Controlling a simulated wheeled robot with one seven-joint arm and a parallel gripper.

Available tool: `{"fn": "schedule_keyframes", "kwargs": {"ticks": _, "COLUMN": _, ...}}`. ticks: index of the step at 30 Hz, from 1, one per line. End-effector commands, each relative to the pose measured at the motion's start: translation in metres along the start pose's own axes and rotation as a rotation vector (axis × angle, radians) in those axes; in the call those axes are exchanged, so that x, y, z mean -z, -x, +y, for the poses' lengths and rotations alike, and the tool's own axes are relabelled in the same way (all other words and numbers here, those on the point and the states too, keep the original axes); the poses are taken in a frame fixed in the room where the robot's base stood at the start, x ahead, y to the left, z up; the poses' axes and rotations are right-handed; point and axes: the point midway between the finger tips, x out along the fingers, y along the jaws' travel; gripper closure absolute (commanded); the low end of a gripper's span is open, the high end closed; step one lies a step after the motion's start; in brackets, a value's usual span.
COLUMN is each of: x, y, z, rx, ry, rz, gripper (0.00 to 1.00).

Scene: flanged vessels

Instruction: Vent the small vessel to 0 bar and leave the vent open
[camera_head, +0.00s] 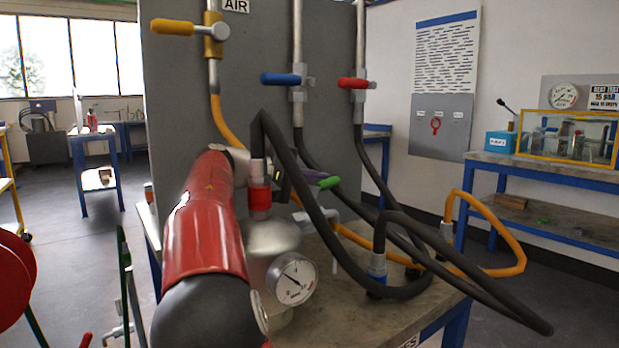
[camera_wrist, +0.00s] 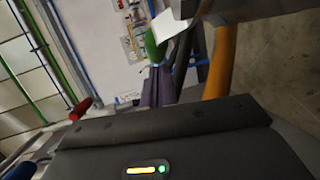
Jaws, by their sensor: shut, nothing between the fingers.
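A silver-grey vessel (camera_head: 270,238) stands on the bench, partly hidden behind my red and black arm. A round white gauge (camera_head: 292,279) is on its front; its reading is too small to tell. A green lever handle (camera_head: 329,183) shows above and right of the vessel, and it is also in the wrist view (camera_wrist: 155,45). My gripper (camera_head: 315,179) has purple fingers, shut and empty, with their tips close to the green handle; I cannot tell whether they touch it. The fingers also show in the wrist view (camera_wrist: 157,70). The vent's position is unclear.
Black hoses (camera_head: 395,250) and an orange hose (camera_head: 510,235) loop over the bench (camera_head: 345,320) to the right. A grey panel (camera_head: 180,110) behind carries yellow (camera_head: 172,27), blue (camera_head: 281,79) and red (camera_head: 353,83) valve handles. A red reel (camera_head: 14,285) stands at left.

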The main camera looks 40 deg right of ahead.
Motion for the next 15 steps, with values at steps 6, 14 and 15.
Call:
{"fn": "schedule_keyframes", "kwargs": {"ticks": 6, "x": -0.006, "y": -0.009, "z": 0.003, "rx": 0.000, "ry": -0.002, "rz": -0.016, "gripper": 1.00}}
{"fn": "schedule_keyframes", "kwargs": {"ticks": 14, "x": -0.011, "y": -0.015, "z": 0.004, "rx": -0.001, "ry": -0.021, "rz": -0.109, "gripper": 1.00}}
{"fn": "schedule_keyframes", "kwargs": {"ticks": 15, "x": -0.012, "y": -0.015, "z": 0.004, "rx": 0.000, "ry": -0.023, "rz": -0.116, "gripper": 1.00}}
